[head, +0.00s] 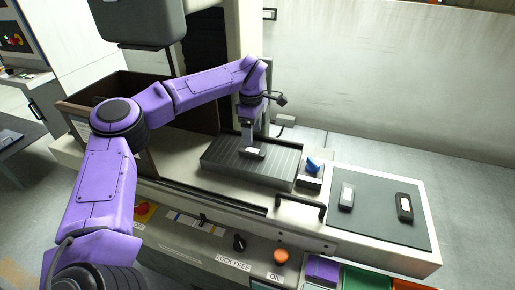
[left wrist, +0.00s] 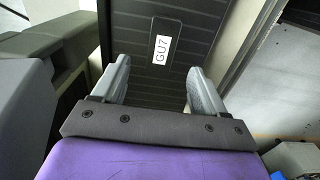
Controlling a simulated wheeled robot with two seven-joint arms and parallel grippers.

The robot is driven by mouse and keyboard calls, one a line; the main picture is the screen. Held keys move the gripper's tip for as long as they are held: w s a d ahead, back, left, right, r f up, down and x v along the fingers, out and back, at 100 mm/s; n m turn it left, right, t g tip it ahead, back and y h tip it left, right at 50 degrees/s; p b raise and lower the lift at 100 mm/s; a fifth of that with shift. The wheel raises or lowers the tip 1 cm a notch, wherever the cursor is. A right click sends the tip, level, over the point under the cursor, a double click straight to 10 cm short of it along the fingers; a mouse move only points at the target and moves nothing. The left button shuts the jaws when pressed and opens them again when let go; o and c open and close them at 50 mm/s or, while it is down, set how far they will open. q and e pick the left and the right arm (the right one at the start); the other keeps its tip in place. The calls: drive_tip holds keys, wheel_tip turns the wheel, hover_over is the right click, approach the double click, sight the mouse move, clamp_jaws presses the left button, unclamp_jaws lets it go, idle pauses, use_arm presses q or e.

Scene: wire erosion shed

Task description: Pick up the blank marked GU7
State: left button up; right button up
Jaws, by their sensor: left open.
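The blank marked GU7 (left wrist: 162,42) is a dark block with a white label. It lies on a dark ribbed bed (head: 225,152) inside the machine. In the head view the blank (head: 255,153) shows just below my left gripper (head: 248,140), which partly covers it. In the left wrist view my left gripper (left wrist: 158,80) is open and empty, its two fingers spread wide. The blank shows beyond and between the fingers, its label readable sideways; I cannot tell the exact gap. My right gripper is not in view.
A black handle (head: 301,205) rises at the front. Coloured bins (head: 365,279) stand at bottom right.

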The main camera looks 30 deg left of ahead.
sight(253, 150)
use_arm(q)
drive_tip(key=shift+s+a+f+p, duration=0.1)
drive_tip(key=shift+s+f+p, duration=0.3)
drive_tip(key=shift+s+f, duration=0.25)
drive_tip(key=f, duration=0.1)
drive_tip(key=w+f+p, duration=0.1)
drive_tip(key=f, duration=0.3)
drive_tip(key=shift+w+d+p, duration=0.2)
drive_tip(key=shift+w+p, duration=0.1)
drive_tip(key=shift+w, duration=0.05)
drive_tip(key=shift+f, duration=0.2)
drive_tip(key=shift+s+r, duration=0.25)
drive_tip(key=shift+s, duration=0.15)
drive_tip(key=shift+c, duration=0.3)
drive_tip(key=shift+w, duration=0.1)
clamp_jaws()
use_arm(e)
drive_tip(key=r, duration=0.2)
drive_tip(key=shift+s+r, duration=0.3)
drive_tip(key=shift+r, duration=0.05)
